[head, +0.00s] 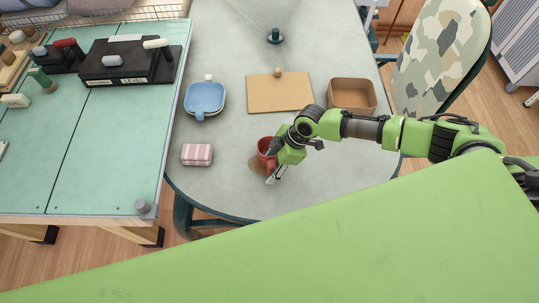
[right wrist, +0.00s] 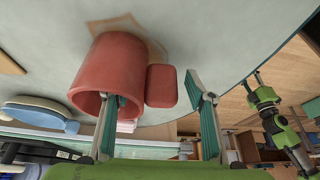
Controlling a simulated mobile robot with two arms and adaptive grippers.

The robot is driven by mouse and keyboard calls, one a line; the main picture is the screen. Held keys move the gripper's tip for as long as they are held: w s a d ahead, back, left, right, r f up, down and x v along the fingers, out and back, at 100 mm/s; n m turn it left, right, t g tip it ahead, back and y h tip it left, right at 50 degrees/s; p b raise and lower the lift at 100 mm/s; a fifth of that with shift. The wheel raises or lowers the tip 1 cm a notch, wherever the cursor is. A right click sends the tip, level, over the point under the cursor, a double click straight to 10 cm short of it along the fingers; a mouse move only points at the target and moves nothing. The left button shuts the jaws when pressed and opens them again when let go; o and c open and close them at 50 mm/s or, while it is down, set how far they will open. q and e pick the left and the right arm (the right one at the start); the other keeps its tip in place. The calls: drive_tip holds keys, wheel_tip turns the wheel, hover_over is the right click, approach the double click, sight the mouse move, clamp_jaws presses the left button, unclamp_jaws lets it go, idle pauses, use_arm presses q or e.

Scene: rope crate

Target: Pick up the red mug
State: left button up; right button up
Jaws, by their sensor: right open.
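The red mug (head: 264,147) stands on the grey table, on or beside a brown patch (head: 256,166) that looks like a coaster. My right gripper (head: 273,165) is at the mug and partly hides it. In the right wrist view the mug (right wrist: 122,62) has its opening towards the camera. My right gripper (right wrist: 153,88) is open there, with one finger at the mug's opening, seemingly inside it, and the other beyond the handle (right wrist: 162,86). The handle lies between the fingers. Another green arm, seemingly my left, shows at the right wrist view's right; its jaws are too small to read.
A pink striped box (head: 197,154) lies left of the mug. A blue dish (head: 204,98), a tan board (head: 280,92) and a brown open box (head: 352,94) stand farther back. A green worktable (head: 100,150) adjoins at the left. The table's front edge is close.

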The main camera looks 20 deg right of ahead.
drive_tip(key=shift+c, duration=0.7)
clamp_jaws()
use_arm(q)
drive_tip(key=shift+s, duration=0.35)
drive_tip(key=shift+f, duration=0.1)
use_arm(e)
drive_tip(key=shift+r, duration=0.1)
drive_tip(key=shift+r+b, duration=0.45)
drive_tip(key=shift+r, duration=0.1)
use_arm(q)
wheel_tip(320, 180, down, 4)
drive_tip(key=b, duration=0.3)
use_arm(e)
drive_tip(key=s+a+r, duration=0.2)
drive_tip(key=s+r, duration=0.9)
drive_tip(key=s, duration=0.2)
drive_tip(key=shift+s+a+r, duration=0.2)
drive_tip(key=shift+s+r, duration=0.15)
drive_tip(key=shift+s, duration=0.05)
